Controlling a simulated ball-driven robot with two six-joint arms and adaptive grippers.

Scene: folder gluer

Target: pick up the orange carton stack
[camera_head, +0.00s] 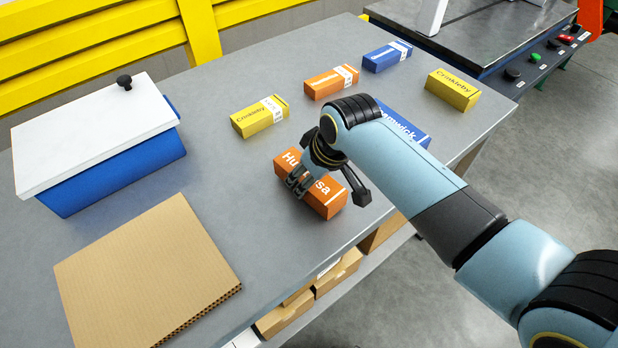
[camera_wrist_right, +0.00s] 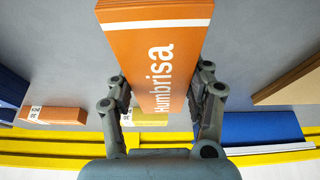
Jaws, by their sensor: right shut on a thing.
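The orange carton stack (camera_head: 326,203), lettered "Humbrisa" in white, is at the table's front edge in the head view. My right gripper (camera_head: 330,186) has come down over it, with one finger on each side; the gripper hides part of the lettering. In the right wrist view the stack (camera_wrist_right: 160,62) lies between the two fingers (camera_wrist_right: 163,92), which are shut on its sides. I cannot tell whether the stack touches the table. My left gripper is not in view.
A smaller orange carton (camera_head: 331,83), a blue carton (camera_head: 387,57), yellow cartons (camera_head: 260,118) (camera_head: 453,91) and a partly hidden blue stack (camera_head: 405,125) are on the grey table (camera_head: 220,180). A white-lidded blue box (camera_head: 95,140) and a cardboard sheet (camera_head: 148,275) lie left.

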